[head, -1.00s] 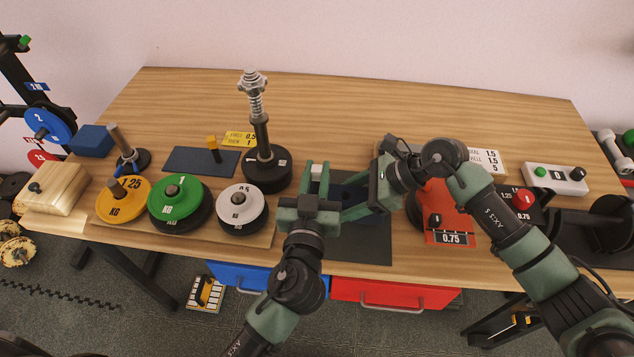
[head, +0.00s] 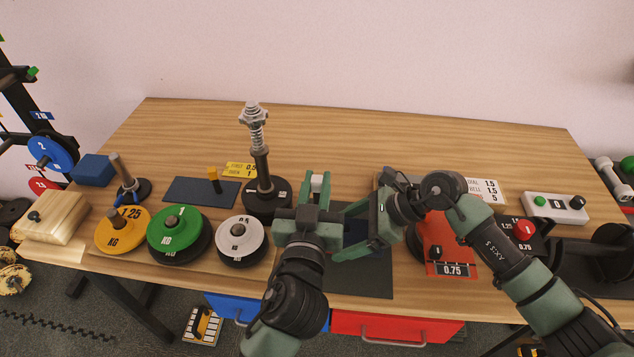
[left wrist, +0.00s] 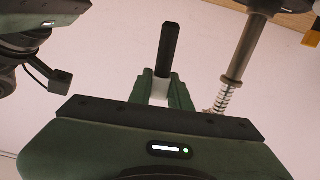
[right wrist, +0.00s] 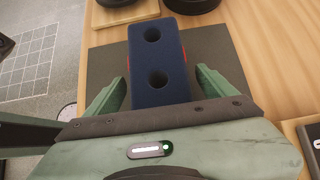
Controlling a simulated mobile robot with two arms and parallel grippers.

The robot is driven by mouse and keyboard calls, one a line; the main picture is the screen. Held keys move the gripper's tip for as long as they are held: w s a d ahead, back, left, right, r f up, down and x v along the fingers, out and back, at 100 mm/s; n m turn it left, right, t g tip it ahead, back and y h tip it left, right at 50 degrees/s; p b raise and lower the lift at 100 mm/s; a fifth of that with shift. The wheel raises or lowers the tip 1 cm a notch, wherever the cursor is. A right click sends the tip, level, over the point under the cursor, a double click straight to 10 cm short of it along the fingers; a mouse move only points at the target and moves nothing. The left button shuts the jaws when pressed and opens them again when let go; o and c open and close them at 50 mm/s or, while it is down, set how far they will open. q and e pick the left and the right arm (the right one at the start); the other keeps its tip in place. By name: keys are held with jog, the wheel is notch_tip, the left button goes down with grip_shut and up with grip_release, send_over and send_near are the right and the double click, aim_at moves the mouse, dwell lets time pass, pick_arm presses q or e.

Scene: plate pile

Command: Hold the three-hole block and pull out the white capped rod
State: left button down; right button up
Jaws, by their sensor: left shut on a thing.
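The white capped rod shows in the left wrist view as a dark shaft (left wrist: 168,48) with a white cap (left wrist: 159,88). My left gripper (head: 318,188) is shut on the cap, and the shaft's far end is free against the wall. The dark blue block (right wrist: 157,40) lies on a dark mat. It shows two open holes in the right wrist view; any third is hidden by my gripper. My right gripper (right wrist: 162,82) is open, one finger on each side of the block, with a visible gap on both sides.
A spring-topped post (head: 262,165) stands left of my left gripper. White (head: 240,238), green (head: 180,228) and yellow (head: 121,222) weight plates sit at the front left. An orange plate stand (head: 437,235) is right of the block. The table's back is clear.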

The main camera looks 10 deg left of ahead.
jog(key=v, duration=1.2)
jog(key=shift+s, duration=0.1)
